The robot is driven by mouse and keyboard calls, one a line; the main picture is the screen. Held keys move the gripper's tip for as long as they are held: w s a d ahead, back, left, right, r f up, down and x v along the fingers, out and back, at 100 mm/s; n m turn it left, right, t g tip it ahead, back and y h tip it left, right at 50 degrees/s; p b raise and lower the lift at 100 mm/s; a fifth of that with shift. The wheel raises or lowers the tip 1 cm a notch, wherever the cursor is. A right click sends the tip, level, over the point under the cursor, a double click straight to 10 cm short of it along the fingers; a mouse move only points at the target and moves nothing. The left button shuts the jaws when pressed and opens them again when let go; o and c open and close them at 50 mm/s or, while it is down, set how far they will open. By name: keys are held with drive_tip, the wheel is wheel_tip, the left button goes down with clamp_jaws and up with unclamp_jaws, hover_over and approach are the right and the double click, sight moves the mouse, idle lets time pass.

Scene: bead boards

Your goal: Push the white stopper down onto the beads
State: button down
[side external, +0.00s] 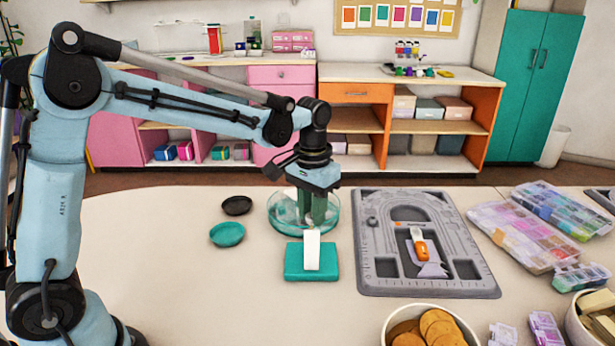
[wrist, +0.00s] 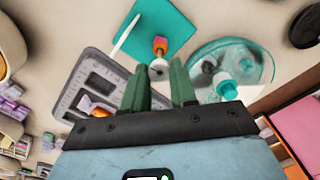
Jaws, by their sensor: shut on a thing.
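The teal stand (side external: 297,262) sits on the table below and in front of my gripper (side external: 312,222), with an upright white panel (side external: 312,248) on it. In the wrist view the stand (wrist: 172,22) shows from above, the panel (wrist: 127,33) edge-on. Beside the panel are orange beads (wrist: 160,43), hidden behind it in the side view. The white stopper (wrist: 157,65) appears between my green fingertips (wrist: 161,72), on the near side of the beads. My gripper is shut on it. I cannot tell how much gap separates stopper and beads.
A clear teal-tinted dish (side external: 276,222) stands right behind the stand. A grey bead board (side external: 365,270) lies to the right. Two small dishes, dark (side external: 237,205) and teal (side external: 227,234), are to the left.

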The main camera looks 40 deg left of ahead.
drive_tip(key=shift+f, duration=1.85)
drive_tip(key=shift+f, duration=0.25)
idle(0.4)
drive_tip(key=c, duration=0.8)
unclamp_jaws()
wheel_tip(320, 180, up, 12)
drive_tip(key=shift+r, duration=0.1)
